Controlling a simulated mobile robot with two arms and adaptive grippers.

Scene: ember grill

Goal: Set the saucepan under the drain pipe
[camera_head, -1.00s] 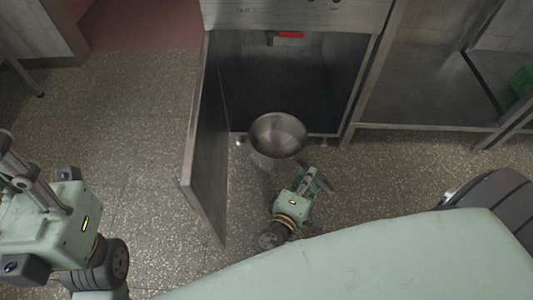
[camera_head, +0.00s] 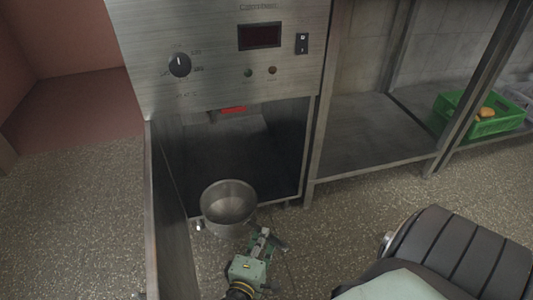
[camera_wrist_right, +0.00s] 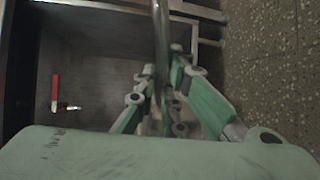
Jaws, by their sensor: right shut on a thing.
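The saucepan (camera_head: 229,205) is a round steel pan, held upright and empty at the front opening of the steel cabinet. My right gripper (camera_head: 262,243) is shut on its handle, which also shows between the fingers (camera_wrist_right: 165,90) in the right wrist view. The drain pipe (camera_head: 212,117) is a short dark stub under the cabinet's top, beside a red valve handle (camera_head: 233,110). The red handle also shows in the right wrist view (camera_wrist_right: 55,93). The pan is in front of and below the pipe. My left gripper is out of view.
The open cabinet door (camera_head: 169,215) stands to the left of the pan. The cabinet interior (camera_head: 270,150) looks empty. A steel shelf (camera_head: 365,145) with a green crate (camera_head: 478,122) stands at the right. Speckled floor (camera_head: 80,220) is free at the left.

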